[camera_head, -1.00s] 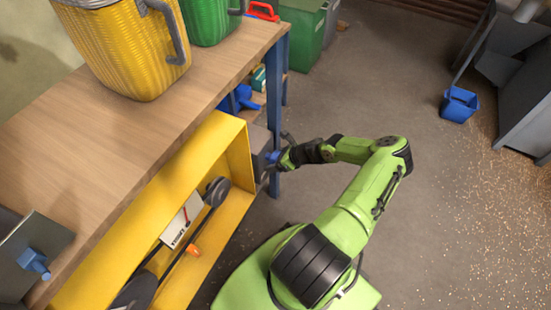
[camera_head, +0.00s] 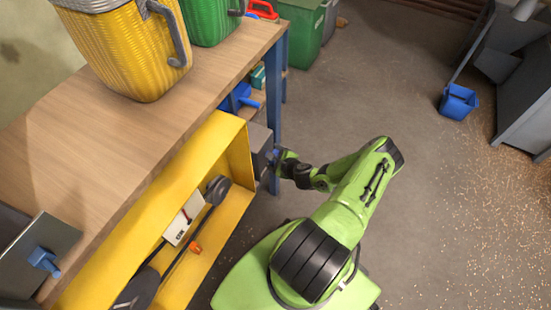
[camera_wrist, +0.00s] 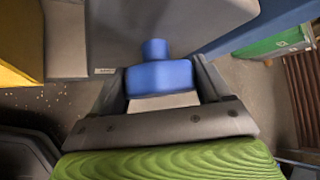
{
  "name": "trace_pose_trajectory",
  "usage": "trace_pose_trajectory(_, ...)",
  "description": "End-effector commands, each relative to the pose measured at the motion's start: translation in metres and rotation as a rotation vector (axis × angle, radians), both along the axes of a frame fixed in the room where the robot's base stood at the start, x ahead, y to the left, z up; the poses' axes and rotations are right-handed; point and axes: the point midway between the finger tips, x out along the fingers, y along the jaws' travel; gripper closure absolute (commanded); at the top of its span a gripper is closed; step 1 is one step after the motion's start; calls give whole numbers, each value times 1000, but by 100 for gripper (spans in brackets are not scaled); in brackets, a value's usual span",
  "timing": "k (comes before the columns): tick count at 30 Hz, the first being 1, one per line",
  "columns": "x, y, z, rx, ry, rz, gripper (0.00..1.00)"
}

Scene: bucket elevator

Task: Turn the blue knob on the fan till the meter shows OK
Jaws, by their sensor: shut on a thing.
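The blue knob (camera_wrist: 160,78) sticks out from a grey box (camera_wrist: 160,25), seemingly the fan, at the end of the yellow housing. My gripper (camera_head: 279,158) is at the box's right face in the head view. In the wrist view its two fingers (camera_wrist: 160,92) stand on both sides of the knob and are shut on it. In the head view the knob is mostly hidden by my gripper. The meter (camera_head: 184,221) is a white plate with a red needle inside the yellow housing; its small dark lettering is too small to read surely.
Belt wheels (camera_head: 217,190) and an orange piece (camera_head: 196,247) sit in the yellow housing (camera_head: 240,150). A wooden bench (camera_head: 110,120) with a yellow bin (camera_head: 130,50) stands behind; its blue leg (camera_head: 275,110) is near my gripper. Another blue knob (camera_head: 43,258) is at left.

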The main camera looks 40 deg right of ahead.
Motion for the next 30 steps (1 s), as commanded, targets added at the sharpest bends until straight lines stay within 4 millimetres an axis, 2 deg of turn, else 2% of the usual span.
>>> trace_pose_trajectory(17,0,0,0,-34,-12,1,53)
trace_pose_trajectory(18,0,0,0,-34,-12,1,20)
trace_pose_trajectory(21,0,0,0,-34,-12,1,4)
trace_pose_trajectory(22,0,0,0,-34,-12,1,2)
trace_pose_trajectory(30,-1,0,1,-33,-12,0,2)
